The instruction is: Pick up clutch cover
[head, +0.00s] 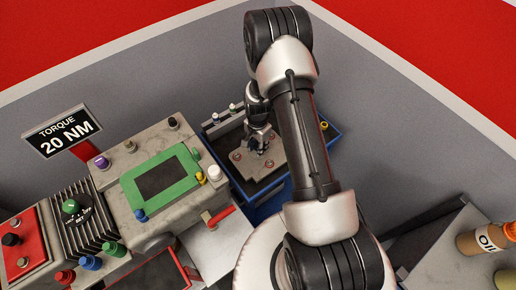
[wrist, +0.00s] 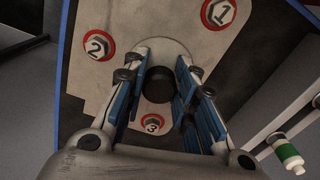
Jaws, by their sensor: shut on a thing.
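The clutch cover (head: 243,158) is a grey, worn plate with red-ringed bolts. It lies in or just over a blue-edged tray (head: 268,206) with a dark floor; I cannot tell if it touches. In the wrist view the cover (wrist: 155,22) shows bolts marked 1, 2 and 3 around a dark round knob (wrist: 158,88). My gripper (wrist: 162,66) points down at the cover, with its blue-padded fingers on both sides of the knob, shut on it. In the head view my gripper (head: 262,147) is small, and my arm hides the right part of the tray.
A grey machine with a green-framed screen (head: 160,182) stands left of the tray, with a torque sign (head: 63,131) behind it. Coloured knobs and a red panel (head: 22,250) are further left. Bottles (head: 483,239) stand at the far right. Grey walls enclose the back.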

